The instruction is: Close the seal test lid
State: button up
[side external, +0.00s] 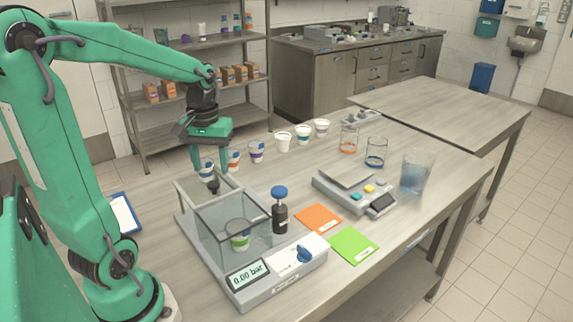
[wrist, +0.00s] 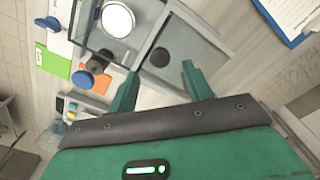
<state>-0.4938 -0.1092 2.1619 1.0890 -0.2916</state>
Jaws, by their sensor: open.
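The seal tester (side external: 285,285) is a grey base with a display reading 0.00 bar. Its clear chamber (side external: 262,212) holds a cup with a green band (side external: 240,238); the cup also shows from above in the wrist view (wrist: 118,19). The clear lid (side external: 190,183) is off to the far side of the chamber, leaving the cup's part uncovered. A dark round knob (side external: 213,186) sits on the lid. My gripper (side external: 208,165) is open above the knob. In the wrist view, the knob (wrist: 160,57) appears between my fingertips (wrist: 160,67), with no clear contact.
A dark bottle with a blue cap (side external: 280,208) stands close beside the chamber. Orange (side external: 318,219) and green (side external: 354,246) cards lie to the right. A scale (side external: 355,192) and several cups stand farther back. A clipboard (side external: 124,213) lies left of the tester.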

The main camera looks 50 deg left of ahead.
aim_at(214, 184)
jog(key=shift+f, duration=2.35)
grip_shut()
jog(key=shift+d, duration=0.1)
